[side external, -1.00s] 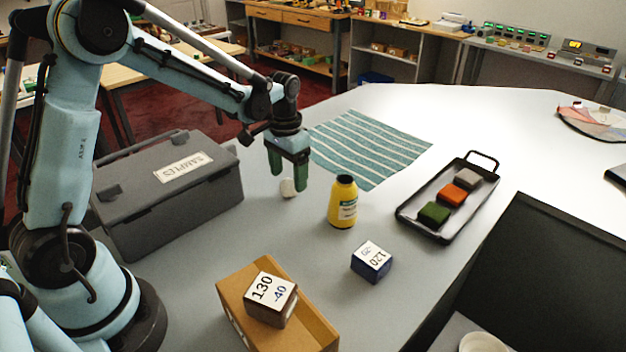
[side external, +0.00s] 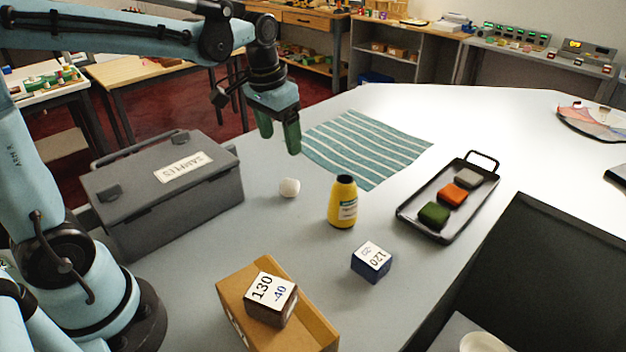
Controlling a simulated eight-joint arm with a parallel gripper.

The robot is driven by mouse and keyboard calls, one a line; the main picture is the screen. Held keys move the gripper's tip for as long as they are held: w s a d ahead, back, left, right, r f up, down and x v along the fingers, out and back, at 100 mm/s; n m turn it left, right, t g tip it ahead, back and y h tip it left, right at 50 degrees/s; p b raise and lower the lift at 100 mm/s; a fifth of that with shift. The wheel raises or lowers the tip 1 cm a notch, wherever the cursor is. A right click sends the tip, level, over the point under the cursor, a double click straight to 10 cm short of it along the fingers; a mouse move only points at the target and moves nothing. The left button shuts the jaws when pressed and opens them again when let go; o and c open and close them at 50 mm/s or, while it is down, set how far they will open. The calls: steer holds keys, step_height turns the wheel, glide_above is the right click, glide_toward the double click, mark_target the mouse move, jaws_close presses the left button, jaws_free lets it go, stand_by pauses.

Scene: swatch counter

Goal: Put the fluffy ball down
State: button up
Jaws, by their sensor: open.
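The fluffy ball (side external: 289,187) is small and white. It rests on the grey counter between the grey samples case and the yellow bottle. My gripper (side external: 279,143) is open and empty, with its green fingers pointing down. It is above and behind the ball in the picture, clear of it, near the left edge of the striped cloth.
The grey samples case (side external: 140,222) stands left of the ball, and the yellow bottle (side external: 343,203) close on its right. A striped cloth (side external: 365,145), a black tray (side external: 449,228) with coloured blocks, a blue block (side external: 371,262) and a cardboard box (side external: 312,330) are around.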

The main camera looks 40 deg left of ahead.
steer(key=s+d+f+t, duration=0.1)
steer(key=s+d+t, duration=0.3)
steer(key=s, duration=0.5)
steer(key=shift+s+d+f+t, duration=0.2)
steer(key=shift+s+f+t, duration=0.1)
steer(key=shift+t, duration=0.4)
